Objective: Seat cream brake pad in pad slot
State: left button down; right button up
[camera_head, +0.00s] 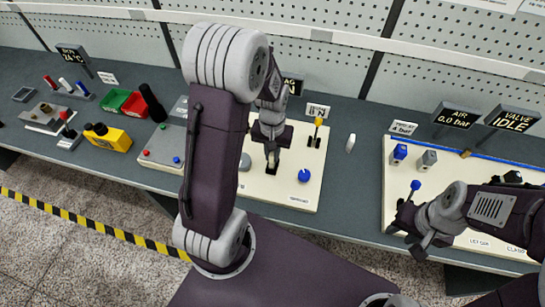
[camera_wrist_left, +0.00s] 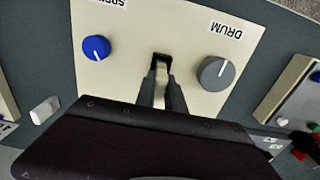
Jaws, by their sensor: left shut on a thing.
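My left gripper (camera_head: 272,160) points down at the cream panel (camera_head: 297,198) between a grey drum knob (camera_head: 245,161) and a blue knob (camera_head: 304,176). It is shut on a small pale piece, apparently the cream brake pad (camera_wrist_left: 160,72), mostly hidden by the fingers. A dark slot (camera_wrist_left: 160,58) shows at the fingertips in the left wrist view. I cannot tell how deep the pad sits in it. My right gripper (camera_head: 410,230) is at the right panel's near left corner, its fingers apart and empty.
A loose white rounded piece (camera_head: 350,143) lies on the grey bench right of the panel. A yellow-topped lever (camera_head: 318,123) stands at the panel's back right. The right panel (camera_head: 393,180) carries blue and grey fittings. A yellow box (camera_head: 108,138) and bins stand left.

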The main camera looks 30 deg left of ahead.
pick_arm(q)
notch_tip(320, 180, down, 2)
jog(key=shift+w+f, duration=0.1)
jog(key=shift+f, duration=0.05)
jog(key=shift+f, duration=0.15)
jog(key=c, duration=1.4)
grip_release()
